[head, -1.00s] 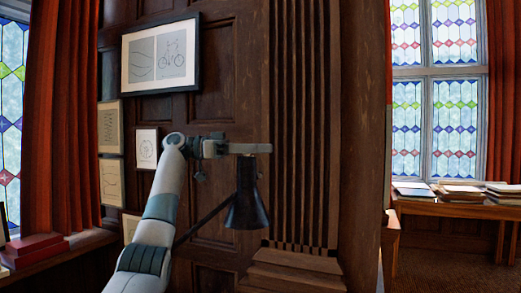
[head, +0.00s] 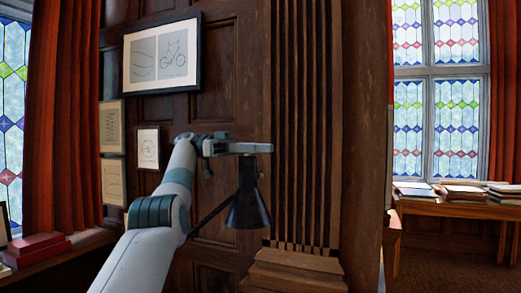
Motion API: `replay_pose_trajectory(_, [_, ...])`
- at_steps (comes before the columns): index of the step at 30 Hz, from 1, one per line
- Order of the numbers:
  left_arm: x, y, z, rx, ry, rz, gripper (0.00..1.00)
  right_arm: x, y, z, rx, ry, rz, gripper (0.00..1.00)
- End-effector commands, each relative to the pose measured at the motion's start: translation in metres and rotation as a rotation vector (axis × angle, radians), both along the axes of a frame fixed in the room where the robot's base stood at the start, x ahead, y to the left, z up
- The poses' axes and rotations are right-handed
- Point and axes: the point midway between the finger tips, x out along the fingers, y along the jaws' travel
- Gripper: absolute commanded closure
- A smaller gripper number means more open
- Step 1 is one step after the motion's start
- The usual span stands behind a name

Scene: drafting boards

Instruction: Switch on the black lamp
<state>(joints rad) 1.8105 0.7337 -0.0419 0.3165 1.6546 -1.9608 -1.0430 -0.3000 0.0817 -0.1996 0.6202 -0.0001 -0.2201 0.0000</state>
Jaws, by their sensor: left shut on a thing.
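The black lamp (head: 247,208) shows in the head view in front of the dark wood panelling, its cone shade pointing down. A thin dark arm runs from the shade down to the left, behind my left arm. My left gripper (head: 258,148) reaches in from the left at the very top of the lamp. Its fingers are shut on the top part of the black lamp, and that gripped part is mostly hidden by them. I cannot see whether the lamp is lit. My right gripper is not in view.
Framed drawings (head: 162,54) hang on the panelling. A fluted wooden pilaster (head: 305,120) stands just right of the lamp. A red curtain (head: 62,120) and red books (head: 38,246) on a ledge are at the left. A table (head: 450,207) with papers stands far right.

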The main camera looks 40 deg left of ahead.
Motion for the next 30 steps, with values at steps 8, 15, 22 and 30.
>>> replay_pose_trajectory(8, [-0.0034,-0.0043,0.0009,-0.001,-0.002,-0.032,1.00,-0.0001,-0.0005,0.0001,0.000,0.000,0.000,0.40])
replay_pose_trajectory(15, [-0.0036,-0.0046,0.0006,0.000,-0.002,-0.034,1.00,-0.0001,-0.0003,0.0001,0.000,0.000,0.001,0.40])
replay_pose_trajectory(22, [-0.0035,-0.0045,0.0004,0.000,-0.001,-0.034,0.75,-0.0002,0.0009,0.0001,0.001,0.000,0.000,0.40])
replay_pose_trajectory(30, [-0.0035,-0.0044,0.0000,0.000,-0.001,-0.033,0.75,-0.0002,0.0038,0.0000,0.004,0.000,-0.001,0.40])
